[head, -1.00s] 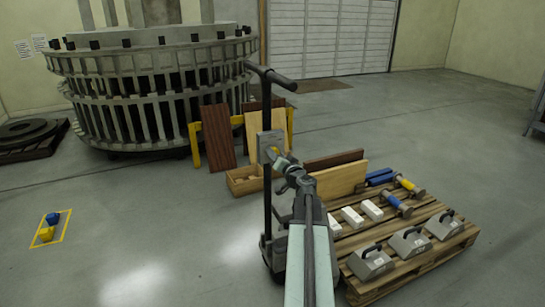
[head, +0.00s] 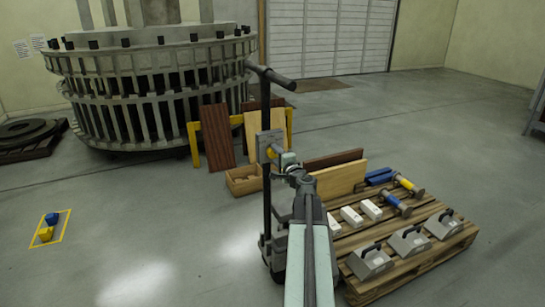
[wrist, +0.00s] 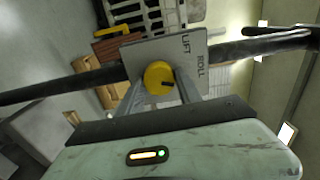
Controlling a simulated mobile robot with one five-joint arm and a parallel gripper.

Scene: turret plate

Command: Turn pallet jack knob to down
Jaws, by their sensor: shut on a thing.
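The pallet jack (head: 267,205) stands upright in the middle of the head view, with a T-shaped handle on top. A grey plate (head: 272,136) is fixed to its post. In the wrist view the plate (wrist: 133,58) carries the words LIFT and ROLL; any third label is hidden. The yellow round knob (wrist: 155,72) sits on the plate, with a dark pointer mark aimed right and slightly down, near the ROLL side. My gripper (wrist: 158,88) is shut on the knob, one finger on each side. In the head view my gripper (head: 277,157) mostly covers the knob.
A wooden pallet (head: 405,262) with grey handled blocks, white blocks and blue-yellow tools stands right of the jack. Boards (head: 217,137) lean on a yellow rail behind it. A large ribbed turret ring (head: 150,95) fills the back left.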

